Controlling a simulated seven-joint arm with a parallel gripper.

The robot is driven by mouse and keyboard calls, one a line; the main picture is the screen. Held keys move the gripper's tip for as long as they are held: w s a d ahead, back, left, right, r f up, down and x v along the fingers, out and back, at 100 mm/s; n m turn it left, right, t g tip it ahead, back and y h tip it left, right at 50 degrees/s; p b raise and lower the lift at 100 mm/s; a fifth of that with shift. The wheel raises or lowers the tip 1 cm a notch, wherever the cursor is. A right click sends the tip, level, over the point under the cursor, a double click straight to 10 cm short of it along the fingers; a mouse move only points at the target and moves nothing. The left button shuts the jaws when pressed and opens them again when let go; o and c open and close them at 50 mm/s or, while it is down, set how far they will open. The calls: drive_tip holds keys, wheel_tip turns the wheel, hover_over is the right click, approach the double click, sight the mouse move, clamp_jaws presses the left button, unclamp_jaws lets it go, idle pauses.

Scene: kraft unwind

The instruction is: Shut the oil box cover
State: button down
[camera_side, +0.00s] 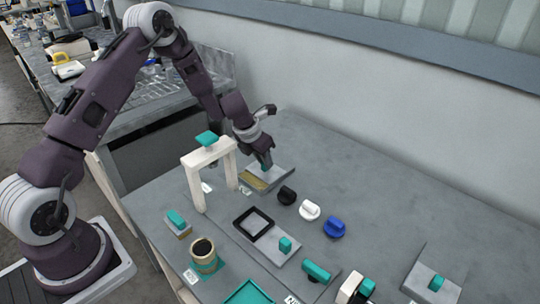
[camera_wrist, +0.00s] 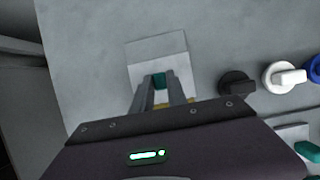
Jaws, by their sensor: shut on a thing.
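The oil box (camera_side: 250,183) sits at the back of the bench, with a yellow-brown strip showing along its front side. Its light grey cover (camera_side: 284,174) lies over the back part and carries a teal handle (camera_side: 266,167). My gripper (camera_side: 264,160) reaches down to this handle. In the wrist view the cover (camera_wrist: 155,52) is a pale plate, and my gripper (camera_wrist: 159,82) has its two fingers shut on the teal handle (camera_wrist: 158,79). The rest of the box is hidden behind my gripper body.
A white arch with a teal top (camera_side: 196,179) stands close on the left. Black (camera_side: 287,195), white (camera_side: 310,210) and blue (camera_side: 334,227) knobs are to the right. A black-framed panel (camera_side: 238,218) lies in front. The wall is behind; the bench beyond the knobs is clear.

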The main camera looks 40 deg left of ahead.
drive_tip(key=c, duration=1.3)
unclamp_jaws()
drive_tip(key=shift+r, duration=0.1)
wheel_tip(320, 180, up, 10)
drive_tip(key=shift+f, duration=0.1)
